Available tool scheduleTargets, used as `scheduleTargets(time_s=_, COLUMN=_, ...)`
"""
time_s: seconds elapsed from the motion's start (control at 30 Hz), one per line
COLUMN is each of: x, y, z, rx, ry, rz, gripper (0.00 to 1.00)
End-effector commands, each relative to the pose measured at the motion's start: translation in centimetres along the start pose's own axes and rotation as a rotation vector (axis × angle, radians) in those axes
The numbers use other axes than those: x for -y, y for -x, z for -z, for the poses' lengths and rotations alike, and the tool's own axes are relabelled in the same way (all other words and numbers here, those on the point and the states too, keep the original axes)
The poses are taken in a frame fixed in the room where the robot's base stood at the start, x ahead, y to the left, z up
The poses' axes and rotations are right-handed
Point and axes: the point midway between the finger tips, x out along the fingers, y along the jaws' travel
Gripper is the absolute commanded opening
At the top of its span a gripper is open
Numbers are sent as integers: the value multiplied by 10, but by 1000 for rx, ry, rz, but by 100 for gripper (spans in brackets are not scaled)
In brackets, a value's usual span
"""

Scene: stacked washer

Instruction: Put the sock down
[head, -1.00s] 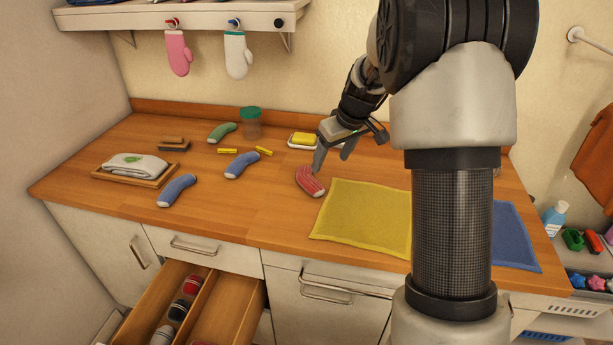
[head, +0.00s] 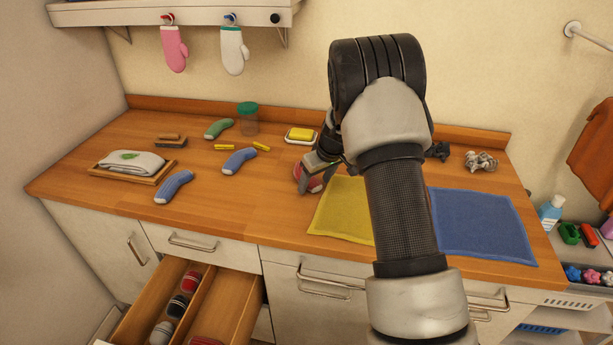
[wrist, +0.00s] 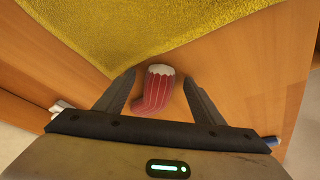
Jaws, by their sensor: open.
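A red sock with thin pale stripes and a white end (wrist: 155,88) lies on the wooden counter between the open fingers of my gripper (wrist: 160,95) in the wrist view. Bare wood shows between the sock and both fingers. In the head view my gripper (head: 318,180) is low at the left edge of the yellow cloth, and the red sock (head: 315,183) is partly hidden behind it. Two blue socks (head: 239,161) (head: 174,187) and a green sock (head: 219,128) lie on the counter to the left.
The yellow cloth (head: 335,212) and a blue cloth (head: 485,222) lie flat at the right. A soap dish (head: 301,135) and a green-lidded jar (head: 248,120) stand behind. An open drawer (head: 235,290) below holds several rolled socks. A tray with a folded towel (head: 130,164) is at left.

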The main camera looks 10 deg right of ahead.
Motion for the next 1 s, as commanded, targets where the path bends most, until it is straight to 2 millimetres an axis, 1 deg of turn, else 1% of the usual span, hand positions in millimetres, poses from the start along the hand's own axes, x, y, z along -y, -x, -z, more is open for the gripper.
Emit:
scheduleTargets(time_s=0.1, x=0, y=-4, z=0, rx=-1, ry=1, rz=-1, gripper=62)
scheduleTargets(time_s=0.27, x=0, y=-4, z=0, rx=-1, ry=1, rz=-1, gripper=62)
scheduleTargets(time_s=0.37, x=0, y=-4, z=0, rx=-1, ry=1, rz=-1, gripper=47)
scheduleTargets(time_s=0.4, x=0, y=-4, z=0, rx=-1, ry=1, rz=-1, gripper=40)
scheduleTargets(time_s=0.53, x=0, y=-4, z=0, rx=-1, ry=1, rz=0, gripper=19)
scheduleTargets(time_s=0.63, x=0, y=-4, z=0, rx=0, ry=1, rz=0, gripper=18)
scheduleTargets(time_s=0.67, x=0, y=-4, z=0, rx=-1, ry=1, rz=0, gripper=15)
scheduleTargets(time_s=0.87, x=0, y=-3, z=1, rx=-1, ry=1, rz=0, gripper=14)
scheduleTargets(time_s=0.97, x=0, y=5, z=5, rx=-3, ry=1, rz=-1, gripper=14)
scheduleTargets(time_s=1.0, x=-1, y=10, z=7, rx=-4, ry=2, rz=-2, gripper=14)
